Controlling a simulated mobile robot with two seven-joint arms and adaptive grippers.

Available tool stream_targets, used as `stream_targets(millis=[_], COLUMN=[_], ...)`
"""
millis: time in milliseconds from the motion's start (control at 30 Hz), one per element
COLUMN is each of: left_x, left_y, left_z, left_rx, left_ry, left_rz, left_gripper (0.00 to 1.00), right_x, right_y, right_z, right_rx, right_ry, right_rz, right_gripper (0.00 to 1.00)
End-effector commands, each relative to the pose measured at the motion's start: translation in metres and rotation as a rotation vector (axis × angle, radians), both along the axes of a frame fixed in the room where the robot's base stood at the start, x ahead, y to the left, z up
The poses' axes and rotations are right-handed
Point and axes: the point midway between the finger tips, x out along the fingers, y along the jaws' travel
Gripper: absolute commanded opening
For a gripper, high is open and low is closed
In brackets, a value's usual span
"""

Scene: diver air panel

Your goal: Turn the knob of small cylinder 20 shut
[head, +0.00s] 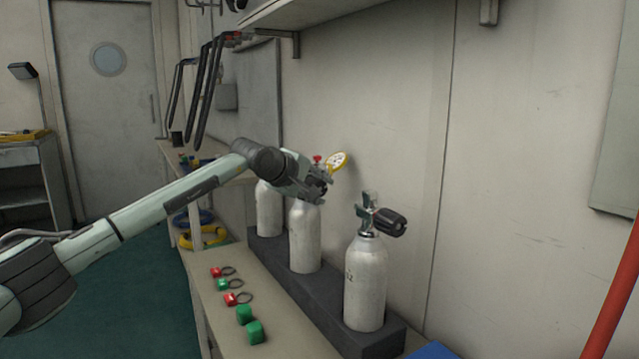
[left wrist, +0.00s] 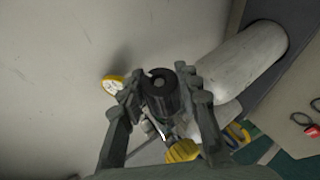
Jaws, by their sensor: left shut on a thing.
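Three white cylinders stand in a row: a near one (head: 364,285), a middle one (head: 305,240) and a far one (head: 268,210). I cannot read which is number 20. My left gripper (head: 319,188) is at the top of the middle cylinder and hides its valve. In the left wrist view, the left gripper (left wrist: 161,80) is shut on a black knob (left wrist: 160,97), one finger on each side. A white cylinder (left wrist: 245,58) lies behind it in that view. The near cylinder has its own black knob (head: 389,222), untouched. My right gripper is not in view.
The cylinders stand in a dark rack (head: 325,310) along the wall. A yellow gauge (head: 337,162) is just behind the gripper. Red and green caps or tags (head: 245,315) lie on the bench (head: 215,308) in front. A shelf (head: 310,12) hangs above.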

Motion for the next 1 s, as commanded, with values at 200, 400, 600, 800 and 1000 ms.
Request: stream_targets(millis=[200,400,600,800,1000], left_x=[-0.0003,-0.0002,-0.0002,-0.0001,-0.0017], left_y=[0.0000,0.0001,0.0001,0.0003,0.0017], left_z=[-0.0002,-0.0004,-0.0004,-0.0003,0.0012], left_rx=[0.014,0.014,0.013,0.013,0.013], left_ry=[0.010,0.010,0.009,0.009,0.008], left_rz=[-0.001,-0.001,0.000,0.000,0.000], left_gripper=[0.04,0.04,0.46,0.55,0.55], right_x=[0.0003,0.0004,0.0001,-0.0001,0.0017], right_y=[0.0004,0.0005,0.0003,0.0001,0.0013], right_z=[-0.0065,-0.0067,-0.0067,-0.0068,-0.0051], right_rx=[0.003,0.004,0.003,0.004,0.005], right_ry=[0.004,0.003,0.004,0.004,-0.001], right_rz=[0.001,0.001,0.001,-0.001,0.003], right_gripper=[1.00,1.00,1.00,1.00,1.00])
